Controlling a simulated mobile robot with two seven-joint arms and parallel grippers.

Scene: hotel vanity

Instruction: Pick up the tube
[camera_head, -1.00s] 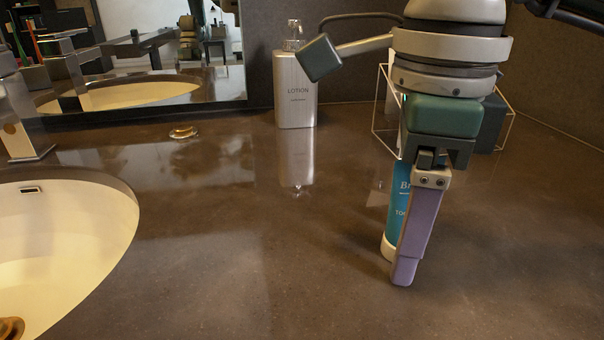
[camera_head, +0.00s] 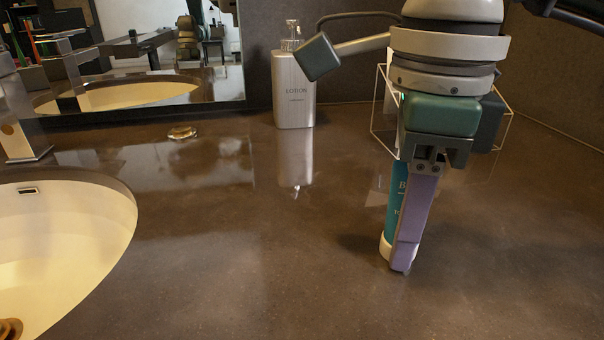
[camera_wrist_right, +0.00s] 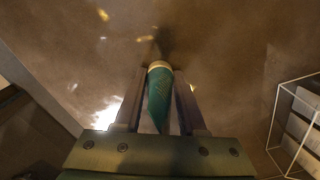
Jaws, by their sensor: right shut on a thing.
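The tube (camera_head: 395,205) is teal with a white cap at its lower end. It stands upright, cap down, on or just above the counter; I cannot tell which. My right gripper (camera_head: 408,250) points down and is shut on the tube, with one lilac finger covering much of it in the head view. In the right wrist view the tube (camera_wrist_right: 160,95) lies between the two fingers of the right gripper (camera_wrist_right: 160,85). My left gripper is not in view.
A silver lotion bottle (camera_head: 294,92) stands at the back. A clear box with a white-edged frame (camera_head: 376,112) is behind my right gripper. A sink (camera_head: 70,230) and faucet (camera_head: 18,120) are at left, with a small gold item (camera_head: 183,133) nearby. The middle counter is clear.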

